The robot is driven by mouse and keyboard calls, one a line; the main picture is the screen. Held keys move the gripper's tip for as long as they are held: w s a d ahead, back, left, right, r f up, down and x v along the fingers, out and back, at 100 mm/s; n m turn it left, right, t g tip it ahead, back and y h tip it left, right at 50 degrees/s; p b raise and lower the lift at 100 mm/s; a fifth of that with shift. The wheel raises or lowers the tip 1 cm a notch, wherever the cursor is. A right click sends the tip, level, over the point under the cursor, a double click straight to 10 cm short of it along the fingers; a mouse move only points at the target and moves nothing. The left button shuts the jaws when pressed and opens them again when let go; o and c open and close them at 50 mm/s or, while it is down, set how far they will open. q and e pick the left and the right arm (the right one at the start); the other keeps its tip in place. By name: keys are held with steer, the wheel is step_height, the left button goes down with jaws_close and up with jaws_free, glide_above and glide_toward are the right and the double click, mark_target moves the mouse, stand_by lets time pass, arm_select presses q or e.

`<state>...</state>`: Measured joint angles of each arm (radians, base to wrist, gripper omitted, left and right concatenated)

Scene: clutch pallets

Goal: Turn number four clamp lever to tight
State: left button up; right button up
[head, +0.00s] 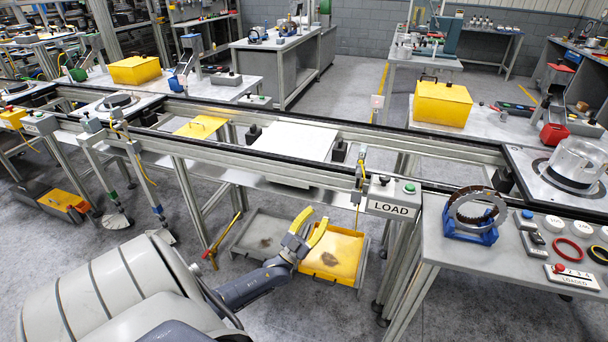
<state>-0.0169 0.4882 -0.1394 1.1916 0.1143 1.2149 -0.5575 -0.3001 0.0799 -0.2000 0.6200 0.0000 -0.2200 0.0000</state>
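My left gripper (311,226) has yellow fingers. It is in the lower middle of the head view, in front of the conveyor rail. The fingers are spread with a gap between them, and nothing shows in it. No lever numbered four can be made out. A pallet plate (533,178) with a clear cylinder (575,163) on it is at the right end of the line. Another pallet plate (97,109) with a dark round part is at the far left. Both are well away from my gripper. My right gripper is not in view.
A white plate (296,138) lies across the middle of the conveyor. A LOAD box (393,199) is on the front rail. A side table at the right holds a metal ring (477,210) on a blue stand, coloured rings and buttons. A yellow tray (334,256) is low behind my gripper.

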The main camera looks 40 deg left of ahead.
arm_select(q)
steer(key=w+d+r+n+t+y, duration=0.1)
steer(key=w+d+n+y, duration=0.3)
steer(key=w+d+y, duration=0.15)
steer(key=shift+h, duration=0.25)
steer(key=x, duration=1.2)
steer(key=shift+w+f, duration=0.2)
steer(key=shift+f, duration=0.1)
steer(key=s+a+r+m+g+h, duration=0.1)
steer(key=s+a+m+g+h, duration=0.2)
steer(key=s+m, duration=0.5)
steer(key=s+a+r+m+g+h, duration=0.2)
steer(key=s+a+m+g+h, duration=0.2)
steer(key=s+m, duration=0.5)
steer(key=shift+s+a+m+g+h, duration=0.25)
steer(key=shift+m+g+h, duration=0.65)
steer(key=shift+h, duration=0.5)
steer(key=shift+o, duration=0.2)
